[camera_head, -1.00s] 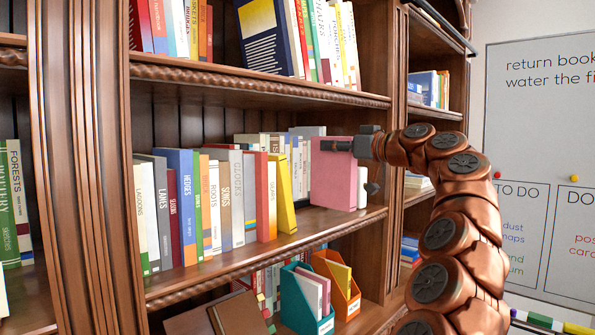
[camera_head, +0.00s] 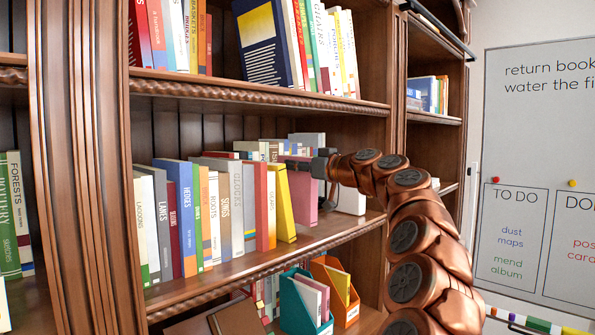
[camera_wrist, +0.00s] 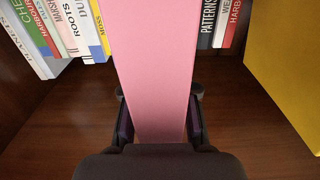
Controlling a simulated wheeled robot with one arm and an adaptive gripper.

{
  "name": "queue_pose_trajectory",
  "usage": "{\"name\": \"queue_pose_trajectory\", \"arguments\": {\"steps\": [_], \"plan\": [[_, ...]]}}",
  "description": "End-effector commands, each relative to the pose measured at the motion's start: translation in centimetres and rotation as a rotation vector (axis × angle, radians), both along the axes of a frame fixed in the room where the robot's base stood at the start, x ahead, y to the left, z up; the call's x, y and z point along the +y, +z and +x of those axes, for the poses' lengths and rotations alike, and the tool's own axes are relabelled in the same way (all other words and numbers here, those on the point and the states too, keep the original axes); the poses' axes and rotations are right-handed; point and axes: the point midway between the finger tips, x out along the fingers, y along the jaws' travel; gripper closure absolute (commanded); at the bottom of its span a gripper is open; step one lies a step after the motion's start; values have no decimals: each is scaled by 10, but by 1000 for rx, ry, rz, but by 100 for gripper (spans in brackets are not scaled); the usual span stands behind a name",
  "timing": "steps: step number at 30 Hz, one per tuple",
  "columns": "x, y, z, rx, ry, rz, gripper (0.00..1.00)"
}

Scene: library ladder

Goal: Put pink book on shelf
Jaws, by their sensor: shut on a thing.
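The pink book (camera_head: 304,200) stands on the middle shelf (camera_head: 318,232), just right of a yellow book (camera_head: 283,205) at the end of the row. My gripper (camera_head: 322,164) is shut on the pink book and reaches into the shelf from the right. In the wrist view the pink book (camera_wrist: 152,70) stands between the two fingers (camera_wrist: 160,118), spine facing me. Wood shelf surface shows on both sides of it. Whether its base touches the shelf is hard to tell. My gripper hides part of its upper right side.
A row of upright books (camera_head: 200,215) fills the shelf to the left. A white block-like object (camera_head: 350,199) is at the right, beside my gripper. The upper shelf board (camera_head: 260,85) runs above my arm. Teal (camera_head: 300,303) and orange (camera_head: 343,300) holders stand below.

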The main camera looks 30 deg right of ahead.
Motion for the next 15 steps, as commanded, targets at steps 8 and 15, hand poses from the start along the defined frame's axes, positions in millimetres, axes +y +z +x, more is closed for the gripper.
{"name": "queue_pose_trajectory", "arguments": {"steps": [8, 15], "plan": [[1, -13, 0, 2, 2, 0, 100], [1, -14, 0, 1, 1, -1, 100]]}}
